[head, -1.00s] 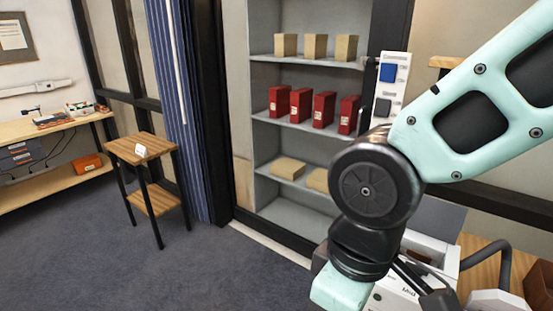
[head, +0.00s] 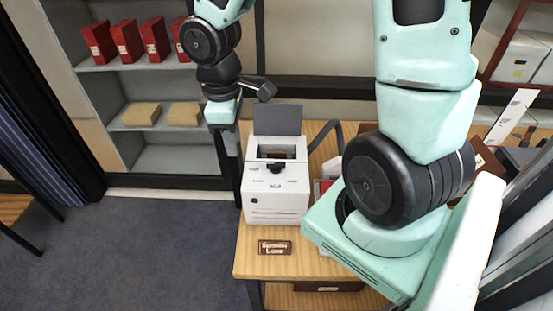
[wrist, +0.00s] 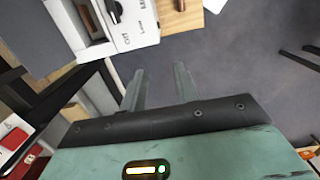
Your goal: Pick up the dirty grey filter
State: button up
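I cannot make out a dirty grey filter for certain in either view. A white machine (head: 276,205) with its grey lid raised stands on a wooden table in the head view. Its open top shows a dark recess with a brownish part inside, too small to identify. The machine also shows at the top left of the wrist view (wrist: 125,28). My gripper (wrist: 160,72) has its two fingers apart with only floor visible between them. It is to the left of the machine, apart from it.
A shelf unit with red boxes (head: 127,40) and tan boxes (head: 141,114) stands at the back left. Open grey floor (head: 150,250) lies left of the table.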

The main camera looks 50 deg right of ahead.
jog(key=w+d+p, duration=0.3)
jog(key=d+p, duration=0.1)
jog(key=d, duration=1.3)
jog(key=b, duration=0.2)
send_over(277, 153)
jog(key=shift+y, duration=0.3)
jog(key=f, duration=1.2)
jog(key=shift+s+d+f, duration=0.2)
jog(key=shift+s, duration=0.1)
jog(key=f, duration=0.5)
jog(key=shift+w+a, duration=0.15)
jog(key=shift+w, duration=0.25)
grip_shut()
